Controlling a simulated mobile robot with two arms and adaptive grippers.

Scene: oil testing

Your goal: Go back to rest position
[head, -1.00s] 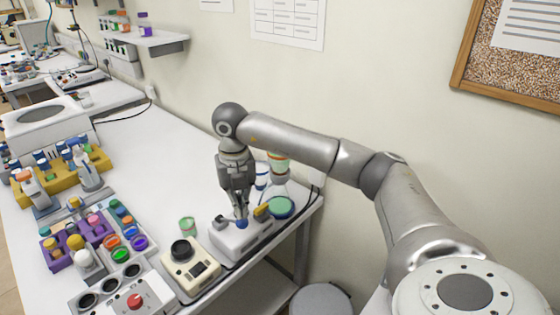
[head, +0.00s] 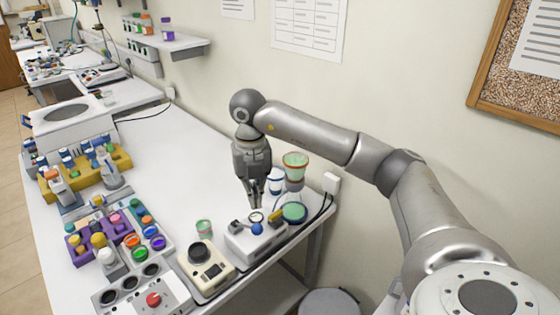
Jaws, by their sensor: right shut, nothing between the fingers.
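My right gripper (head: 256,198) is shut and empty, pointing down. It hangs above the back part of a white device (head: 250,240) with a blue knob (head: 257,229) and a yellow part. A small gap seems to lie between the fingertips and the device, but I cannot tell its exact size. My right arm reaches in from the right side along the wall. My left gripper is not in view.
A cream device with a black top (head: 206,266) and a small green-lidded jar (head: 204,228) stand nearby. The white table (head: 176,160) is clear behind them.

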